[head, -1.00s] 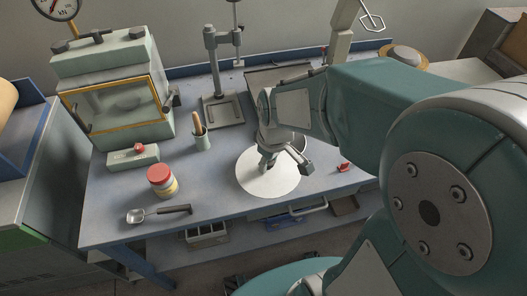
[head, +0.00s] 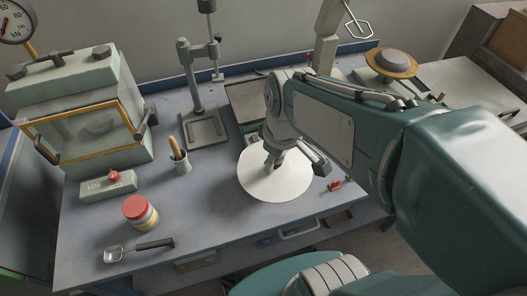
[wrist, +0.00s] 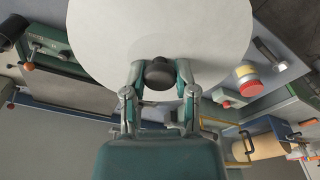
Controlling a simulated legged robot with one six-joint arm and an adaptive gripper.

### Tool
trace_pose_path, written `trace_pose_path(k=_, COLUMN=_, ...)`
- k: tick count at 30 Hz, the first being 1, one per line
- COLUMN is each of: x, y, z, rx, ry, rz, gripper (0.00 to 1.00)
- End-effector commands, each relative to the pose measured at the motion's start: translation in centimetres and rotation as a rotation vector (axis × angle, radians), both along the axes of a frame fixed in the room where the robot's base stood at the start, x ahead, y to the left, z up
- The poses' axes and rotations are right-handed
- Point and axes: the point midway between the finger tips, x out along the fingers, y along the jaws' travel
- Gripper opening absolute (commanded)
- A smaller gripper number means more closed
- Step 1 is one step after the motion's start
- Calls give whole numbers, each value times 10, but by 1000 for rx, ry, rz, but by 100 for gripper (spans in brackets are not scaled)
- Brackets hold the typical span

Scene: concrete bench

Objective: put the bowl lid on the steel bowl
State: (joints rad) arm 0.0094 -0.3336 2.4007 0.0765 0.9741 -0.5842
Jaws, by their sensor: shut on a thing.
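The bowl lid is a wide, flat, pale disc (head: 262,187) above the front middle of the bench in the head view. It also fills the top of the wrist view (wrist: 205,30). My gripper (head: 272,166) is over the middle of the lid. In the wrist view my gripper (wrist: 159,82) is shut on the lid's dark round knob (wrist: 158,71), one finger on each side. I cannot make out the steel bowl now; the lid or my arm may hide it. How high the lid hangs is hard to tell.
A red-lidded jar (head: 140,211), a scoop (head: 138,250), a pot with a wooden handle (head: 181,163) and a glass-fronted cabinet (head: 85,125) stand left. A metal stand (head: 204,127) is behind. A small red object (head: 334,185) lies right of the lid. The front-left bench is partly clear.

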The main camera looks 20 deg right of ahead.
Motion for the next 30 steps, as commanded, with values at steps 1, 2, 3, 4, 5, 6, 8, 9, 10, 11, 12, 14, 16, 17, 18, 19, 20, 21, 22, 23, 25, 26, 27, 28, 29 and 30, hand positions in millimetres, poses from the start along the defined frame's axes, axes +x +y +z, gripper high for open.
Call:
trace_pose_path(k=1, x=8, y=-2, z=-4, rx=1, ry=3, rz=-2, gripper=0)
trace_pose_path(k=2, x=13, y=-3, z=-6, rx=2, ry=3, rz=-2, gripper=0)
trace_pose_path(k=3, x=19, y=-3, z=-9, rx=2, ry=3, rz=-1, gripper=0)
trace_pose_path(k=4, x=24, y=-4, z=-11, rx=2, ry=3, rz=-1, gripper=0)
trace_pose_path(k=5, x=29, y=-4, z=-13, rx=2, ry=3, rz=-1, gripper=0)
trace_pose_path(k=6, x=35, y=-5, z=-16, rx=1, ry=3, rz=-1, gripper=0)
trace_pose_path(k=8, x=45, y=-5, z=-20, rx=1, ry=3, rz=-1, gripper=0)
trace_pose_path(k=9, x=51, y=-5, z=-24, rx=0, ry=2, rz=0, gripper=0)
trace_pose_path(k=10, x=55, y=-5, z=-27, rx=-1, ry=3, rz=0, gripper=0)
trace_pose_path(k=11, x=58, y=-5, z=-32, rx=-1, ry=5, rz=0, gripper=0)
trace_pose_path(k=12, x=63, y=-6, z=-38, rx=-1, ry=4, rz=0, gripper=0)
trace_pose_path(k=14, x=70, y=-7, z=-47, rx=-1, ry=3, rz=-1, gripper=0)
trace_pose_path(k=16, x=79, y=-8, z=-57, rx=-1, ry=3, rz=-1, gripper=0)
trace_pose_path(k=17, x=82, y=-8, z=-61, rx=-1, ry=3, rz=0, gripper=0)
trace_pose_path(k=18, x=85, y=-8, z=-66, rx=-1, ry=3, rz=0, gripper=0)
trace_pose_path(k=19, x=88, y=-9, z=-68, rx=-1, ry=2, rz=0, gripper=0)
trace_pose_path(k=20, x=91, y=-9, z=-71, rx=-1, ry=2, rz=0, gripper=0)
trace_pose_path(k=21, x=93, y=-9, z=-73, rx=-1, ry=1, rz=0, gripper=0)
trace_pose_path(k=22, x=94, y=-9, z=-75, rx=-1, ry=-1, rz=0, gripper=0)
trace_pose_path(k=23, x=96, y=-9, z=-76, rx=0, ry=-1, rz=0, gripper=0)
trace_pose_path(k=25, x=99, y=-10, z=-81, rx=0, ry=0, rz=0, gripper=0)
trace_pose_path(k=26, x=101, y=-10, z=-84, rx=0, ry=1, rz=-1, gripper=0)
trace_pose_path(k=27, x=101, y=-10, z=-91, rx=0, ry=4, rz=-1, gripper=0)
trace_pose_path(k=28, x=101, y=-10, z=-96, rx=0, ry=4, rz=-1, gripper=0)
trace_pose_path(k=29, x=101, y=-10, z=-100, rx=1, ry=3, rz=-1, gripper=0)
trace_pose_path(k=30, x=100, y=-10, z=-106, rx=0, ry=4, rz=-1, gripper=0)
